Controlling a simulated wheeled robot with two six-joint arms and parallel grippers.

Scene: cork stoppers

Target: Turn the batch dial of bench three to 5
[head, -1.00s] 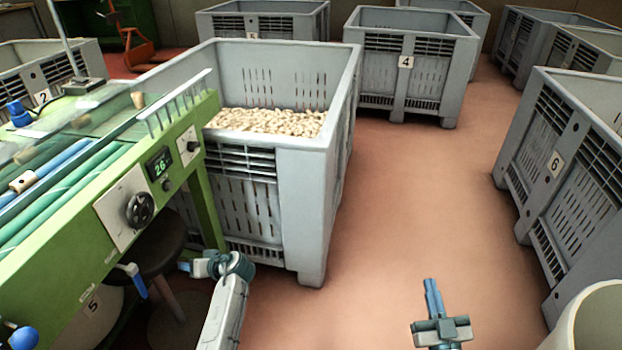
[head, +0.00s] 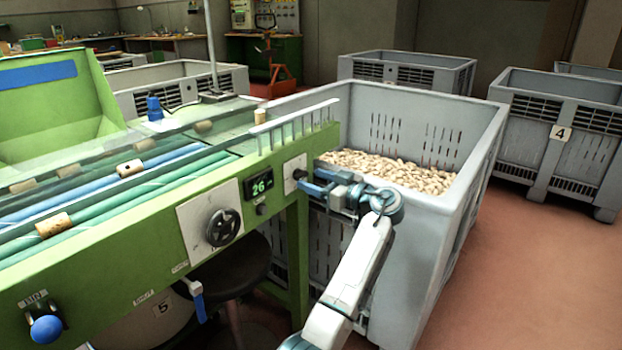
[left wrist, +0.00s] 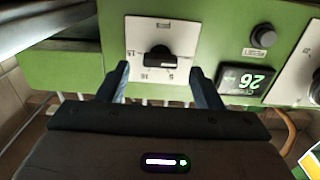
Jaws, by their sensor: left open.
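The batch dial is a small black knob (left wrist: 159,58) on a white plate (left wrist: 140,28) with printed numbers, set in the green bench front. In the left wrist view it appears upside down; 15, 10 and 5 seem legible, but which one the knob points at is unclear. In the head view the plate (head: 290,166) is at the right end of the bench, partly behind my gripper. My left gripper (head: 312,188) is open in front of the dial. In the left wrist view its fingers (left wrist: 160,86) stand either side of the knob, apart from it. My right gripper is out of view.
A display (head: 259,185) reading 26 and a larger black handwheel (head: 223,227) sit left of the dial. A blue-handled lever (head: 197,298) hangs below. A grey crate (head: 470,150) of corks stands right behind my arm. A stool (head: 230,270) is under the bench.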

